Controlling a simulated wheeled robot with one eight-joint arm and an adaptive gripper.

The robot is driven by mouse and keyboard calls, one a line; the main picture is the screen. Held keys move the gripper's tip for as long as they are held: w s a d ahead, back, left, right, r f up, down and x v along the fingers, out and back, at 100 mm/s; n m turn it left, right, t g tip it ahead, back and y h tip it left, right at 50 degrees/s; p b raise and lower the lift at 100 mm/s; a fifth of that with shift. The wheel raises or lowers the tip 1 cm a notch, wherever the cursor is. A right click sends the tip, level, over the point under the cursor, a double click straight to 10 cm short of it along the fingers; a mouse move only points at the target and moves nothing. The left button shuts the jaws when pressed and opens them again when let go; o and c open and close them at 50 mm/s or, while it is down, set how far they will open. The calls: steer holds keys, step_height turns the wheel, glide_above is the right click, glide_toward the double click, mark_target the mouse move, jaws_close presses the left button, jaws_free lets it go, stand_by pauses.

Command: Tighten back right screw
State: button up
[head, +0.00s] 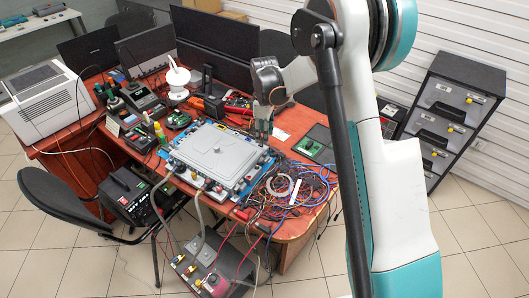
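A grey rectangular plate (212,148) lies flat on the reddish-brown table, with small fittings along its blue-trimmed edges. Individual screws are too small to make out, so I cannot tell how the back right screw sits. My gripper (262,136) points down near the plate's back right side, close above the table. I cannot tell whether it touches the plate or a screw. Its fingers are small and dark here, and their opening does not show clearly. Grey hoses (200,207) run from the plate's front edge down to a dark box (213,268) on the floor.
A tangle of coloured wires (292,188) lies right of the plate. A green circuit board (312,144) is behind it. Monitors (215,45) and tools crowd the table's back. A chair (60,200) stands at front left, a drawer cabinet (450,110) at right.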

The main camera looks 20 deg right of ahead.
mark_target(264, 152)
step_height(264, 152, down, 9)
steer(key=shift+f+b, duration=0.1)
steer(key=shift+b, duration=1)
jaws_close()
